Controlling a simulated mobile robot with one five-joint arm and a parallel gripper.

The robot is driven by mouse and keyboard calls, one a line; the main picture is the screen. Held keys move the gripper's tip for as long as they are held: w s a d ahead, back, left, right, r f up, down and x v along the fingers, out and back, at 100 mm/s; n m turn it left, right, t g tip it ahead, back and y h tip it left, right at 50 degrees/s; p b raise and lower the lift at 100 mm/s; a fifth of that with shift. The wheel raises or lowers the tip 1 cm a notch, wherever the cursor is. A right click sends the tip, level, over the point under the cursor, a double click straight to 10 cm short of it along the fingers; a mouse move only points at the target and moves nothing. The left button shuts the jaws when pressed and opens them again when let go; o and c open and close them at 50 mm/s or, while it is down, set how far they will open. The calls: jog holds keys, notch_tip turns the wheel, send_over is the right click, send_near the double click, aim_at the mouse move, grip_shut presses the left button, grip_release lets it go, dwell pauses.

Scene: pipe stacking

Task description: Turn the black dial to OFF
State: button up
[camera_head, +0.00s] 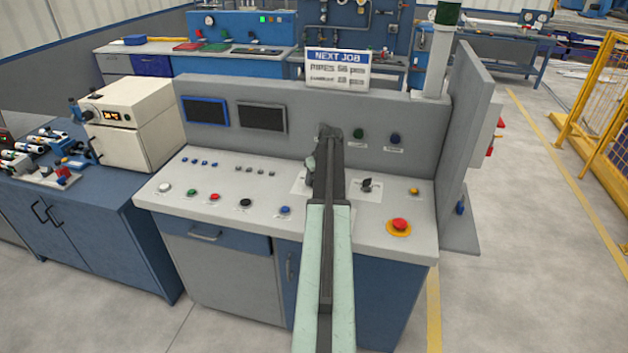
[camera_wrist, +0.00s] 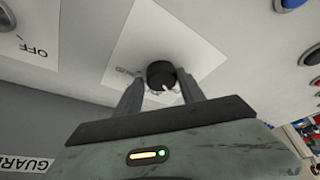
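A round black dial (camera_wrist: 160,74) sits on a white label plate in the wrist view. A small white mark shows on its near side, and the label text beside it is too blurred to read. My gripper (camera_wrist: 161,86) has one finger on each side of the dial, apart, with nothing clearly gripped. Whether the fingers touch the dial I cannot tell. In the head view my gripper (camera_head: 310,172) is over the console, and my arm hides this dial. A second dark dial (camera_head: 367,184) stands to the right on its own plate; a plate reading OFF (camera_wrist: 28,48) shows in the wrist view.
The console (camera_head: 160,203) carries several coloured buttons and a red emergency button (camera_head: 399,226) at its right. Its upright back panel (camera_head: 290,143) rises close behind my gripper. A side panel (camera_head: 467,140) closes the right end.

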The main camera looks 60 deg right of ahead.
jog(key=shift+o, duration=1.1)
jog(key=shift+s+d, duration=0.1)
jog(key=p+v, duration=0.7)
jog(key=v, duration=0.1)
jog(key=shift+f, duration=0.1)
